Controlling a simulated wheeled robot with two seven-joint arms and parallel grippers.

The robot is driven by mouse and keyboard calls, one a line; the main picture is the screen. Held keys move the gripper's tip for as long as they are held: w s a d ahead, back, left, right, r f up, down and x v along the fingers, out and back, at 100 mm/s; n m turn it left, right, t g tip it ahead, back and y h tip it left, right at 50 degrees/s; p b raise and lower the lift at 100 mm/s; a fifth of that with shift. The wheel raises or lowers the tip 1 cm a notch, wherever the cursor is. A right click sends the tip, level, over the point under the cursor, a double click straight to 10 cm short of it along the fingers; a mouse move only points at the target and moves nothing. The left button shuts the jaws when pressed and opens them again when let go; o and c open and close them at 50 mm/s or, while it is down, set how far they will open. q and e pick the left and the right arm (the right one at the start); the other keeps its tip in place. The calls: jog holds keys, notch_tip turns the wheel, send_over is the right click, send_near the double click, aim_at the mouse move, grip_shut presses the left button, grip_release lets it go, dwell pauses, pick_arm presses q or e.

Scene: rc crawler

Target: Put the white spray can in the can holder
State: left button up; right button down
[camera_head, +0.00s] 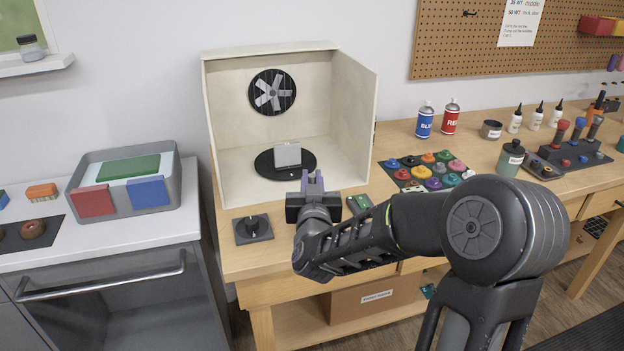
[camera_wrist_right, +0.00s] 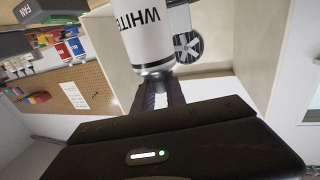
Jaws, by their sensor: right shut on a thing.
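The white spray can (camera_wrist_right: 146,32), with "WHITE" lettering and a silver rim, fills the upper middle of the right wrist view. My right gripper (camera_wrist_right: 162,92) is shut on its narrow end, and the can extends away past the fingertips. In the head view my right gripper (camera_head: 312,179) is in front of the open booth, and the can is hidden there behind the gripper and wrist. A blue can (camera_head: 425,120) and a red can (camera_head: 450,117) stand at the back of the bench, right of the booth. I cannot make out a can holder. My left gripper is not in view.
The booth (camera_head: 361,124) has a fan (camera_head: 272,92) and a black turntable (camera_head: 266,165) bearing a grey block (camera_head: 287,154). A black knob (camera_head: 253,228) sits at the bench's front left. A mat of colourful parts (camera_head: 427,171) lies right of the booth.

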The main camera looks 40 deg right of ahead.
jog(key=shift+f, duration=0.1)
jog(key=c, duration=1.4)
grip_release()
jog(key=shift+o, duration=0.2)
